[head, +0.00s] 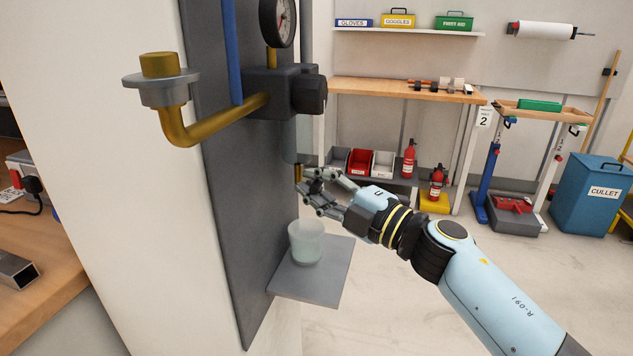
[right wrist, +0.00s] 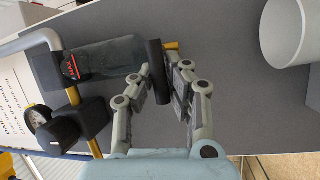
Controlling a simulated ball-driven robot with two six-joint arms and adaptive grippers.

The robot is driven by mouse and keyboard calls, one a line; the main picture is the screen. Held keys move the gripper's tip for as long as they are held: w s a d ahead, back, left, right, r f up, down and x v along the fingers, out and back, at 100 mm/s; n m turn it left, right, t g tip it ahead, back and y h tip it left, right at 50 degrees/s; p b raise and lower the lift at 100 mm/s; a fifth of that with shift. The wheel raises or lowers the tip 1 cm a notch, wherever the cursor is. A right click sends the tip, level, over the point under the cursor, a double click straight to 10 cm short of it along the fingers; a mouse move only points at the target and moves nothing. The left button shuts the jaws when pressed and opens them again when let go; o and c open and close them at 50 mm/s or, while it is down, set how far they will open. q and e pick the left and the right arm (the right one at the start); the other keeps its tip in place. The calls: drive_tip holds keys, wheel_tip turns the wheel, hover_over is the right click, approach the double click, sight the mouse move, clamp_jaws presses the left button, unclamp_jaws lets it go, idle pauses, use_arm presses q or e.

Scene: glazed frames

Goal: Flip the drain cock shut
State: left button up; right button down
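The drain cock (head: 298,173) shows as a small brass piece under the clear bowl in the head view. In the right wrist view its brass part (right wrist: 172,46) is partly hidden beside a black cylindrical handle (right wrist: 157,72). My right gripper (head: 318,188) is at the cock. In the right wrist view its fingers (right wrist: 165,75) are spread on either side of the black handle; whether they touch it I cannot tell. The clear bowl (right wrist: 108,58) is left of the handle there. My left gripper is not in view.
A frosted cup (head: 306,242) stands on a grey shelf (head: 312,285) below the cock. A grey panel (head: 235,200) backs the brass pipe (head: 195,130), black valve body (head: 285,90) and gauge (head: 277,22).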

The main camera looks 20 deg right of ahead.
drive_tip(key=shift+r, duration=0.2)
drive_tip(key=n+b, duration=0.1)
drive_tip(key=b, duration=0.1)
drive_tip(key=shift+f+n+t+y+b, duration=0.25)
drive_tip(key=shift+n+t+y+b, duration=0.05)
drive_tip(key=shift+n+y+b, duration=0.1)
drive_tip(key=shift+r, duration=0.2)
drive_tip(key=c, duration=1.5)
unclamp_jaws()
drive_tip(key=shift+c, duration=0.2)
drive_tip(key=shift+o, duration=1.1)
drive_tip(key=shift+f, duration=0.15)
drive_tip(key=shift+s+d+f, duration=0.15)
drive_tip(key=shift+s, duration=0.05)
drive_tip(key=v, duration=1.1)
drive_tip(key=shift+s+d, duration=0.15)
